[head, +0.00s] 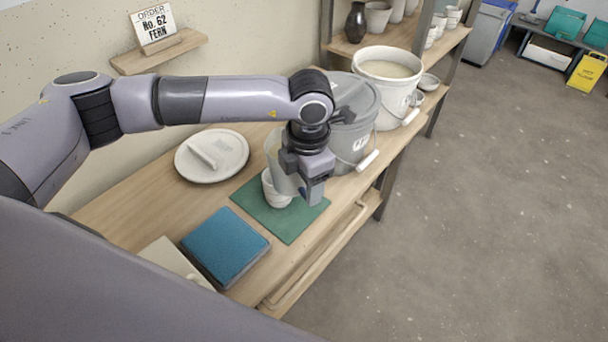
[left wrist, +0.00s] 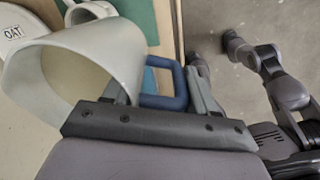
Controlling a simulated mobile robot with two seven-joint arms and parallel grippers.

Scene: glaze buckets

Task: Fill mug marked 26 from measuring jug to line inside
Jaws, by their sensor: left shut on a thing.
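A small white mug (head: 275,192) stands upright on a green mat (head: 297,222); no number on it can be read. The pale measuring jug (left wrist: 125,50) fills the left of the left wrist view, its open mouth showing. My left gripper (head: 312,192) is shut on the jug's blue handle (left wrist: 180,88). In the head view the gripper and jug are just above and beside the mug, and the gripper hides much of the jug. The mug also shows past the jug's rim in the left wrist view (left wrist: 92,12). The line inside is not visible. My right gripper is out of view.
A lidded grey bucket (head: 352,140) and an open white bucket (head: 390,85) of pale glaze stand behind. A round plate-like lid (head: 225,148) lies left of the mat. A blue book-like block (head: 225,245) lies in front. The sign (head: 153,22) reads No. 62 FERN.

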